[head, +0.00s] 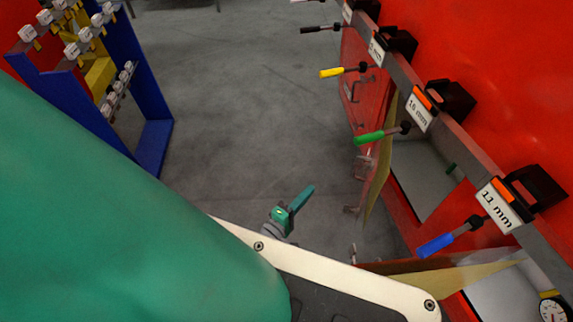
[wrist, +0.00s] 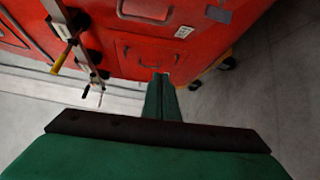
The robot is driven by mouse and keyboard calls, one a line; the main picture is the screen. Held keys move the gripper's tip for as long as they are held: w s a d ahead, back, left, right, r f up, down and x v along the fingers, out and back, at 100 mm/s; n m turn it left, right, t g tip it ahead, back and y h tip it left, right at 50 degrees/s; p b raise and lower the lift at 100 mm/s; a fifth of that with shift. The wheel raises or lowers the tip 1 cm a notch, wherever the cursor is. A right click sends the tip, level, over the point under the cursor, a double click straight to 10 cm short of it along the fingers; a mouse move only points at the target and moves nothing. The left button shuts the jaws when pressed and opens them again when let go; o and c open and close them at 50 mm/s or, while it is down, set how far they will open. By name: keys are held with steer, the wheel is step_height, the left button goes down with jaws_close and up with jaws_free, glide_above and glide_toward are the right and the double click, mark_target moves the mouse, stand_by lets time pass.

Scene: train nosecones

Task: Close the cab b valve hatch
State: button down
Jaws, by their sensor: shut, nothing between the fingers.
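In the head view, two hatches on the red cab side stand open. One hatch door (head: 376,185) sticks out below the 16 mm label, beside an opening with a grey interior. A nearer hatch door (head: 440,272) stands open below the 11 mm label, with a gauge in its opening. I cannot tell which is the cab b valve hatch. My gripper (head: 308,191) is shut and empty, out over the floor left of both doors and apart from them. In the wrist view, the gripper (wrist: 160,80) points toward a red panel with a dark handle (wrist: 140,62).
A rail (head: 448,125) with labelled holders and coloured-handled tools juts out above the openings; the blue handle (head: 435,246) is nearest. A blue rack (head: 140,90) with yellow parts stands at the left. The grey floor (head: 235,90) between is clear.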

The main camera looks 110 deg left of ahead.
steer(key=s+a, duration=0.7)
steer(key=s, duration=0.5)
steer(key=w+d+r+m+t+h, duration=0.3)
steer(key=w+d+m+t, duration=0.3)
steer(key=w+d, duration=1)
steer(key=w+a+r+t, duration=0.1)
steer(key=w+a, duration=0.5)
steer(key=w, duration=0.4)
steer(key=shift+n, duration=0.4)
steer(key=shift+s+a+r, duration=0.1)
